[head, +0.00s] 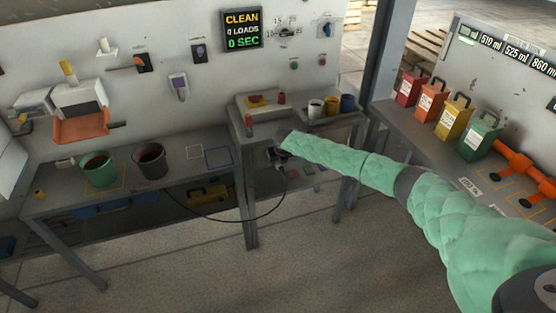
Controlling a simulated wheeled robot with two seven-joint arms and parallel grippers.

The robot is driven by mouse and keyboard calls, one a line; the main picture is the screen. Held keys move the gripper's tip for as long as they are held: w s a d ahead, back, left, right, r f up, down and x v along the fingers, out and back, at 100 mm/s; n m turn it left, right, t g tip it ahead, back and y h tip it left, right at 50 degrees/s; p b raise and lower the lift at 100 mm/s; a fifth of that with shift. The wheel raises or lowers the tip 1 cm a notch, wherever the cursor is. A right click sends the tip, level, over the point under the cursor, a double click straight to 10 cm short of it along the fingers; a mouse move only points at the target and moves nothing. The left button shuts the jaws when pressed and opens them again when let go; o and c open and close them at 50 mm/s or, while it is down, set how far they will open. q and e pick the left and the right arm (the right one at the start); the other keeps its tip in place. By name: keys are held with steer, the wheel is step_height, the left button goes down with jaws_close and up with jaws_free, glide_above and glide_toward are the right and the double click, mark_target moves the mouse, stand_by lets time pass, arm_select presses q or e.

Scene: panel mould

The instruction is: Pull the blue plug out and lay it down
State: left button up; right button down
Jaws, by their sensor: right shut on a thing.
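My right gripper (277,156) is small and dark at the end of my green-sleeved arm, at the front edge of the small bench. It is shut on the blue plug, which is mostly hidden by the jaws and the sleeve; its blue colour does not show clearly. A black cable (228,219) hangs in a loop from under the left bench and rises to the gripper. I cannot tell whether the plug still touches a socket. My left gripper is not in view.
The left bench (60,203) holds a green bucket (101,171), a dark bucket (150,162) and a bare stretch with a blue outlined square (218,157). The small bench carries several cups (316,108). Coloured canisters (480,137) stand on the right bench.

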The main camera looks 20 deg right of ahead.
mark_target(281, 167)
steer(key=shift+s+p, duration=1.35)
steer(key=shift+s, duration=0.55)
steer(key=shift+d, duration=0.1)
steer(key=shift+s+r+p, duration=0.15)
steer(key=shift+s+p, duration=0.45)
steer(key=shift+s, duration=0.05)
steer(key=s+p, duration=0.1)
steer(key=s, duration=0.1)
steer(key=shift+s, duration=0.35)
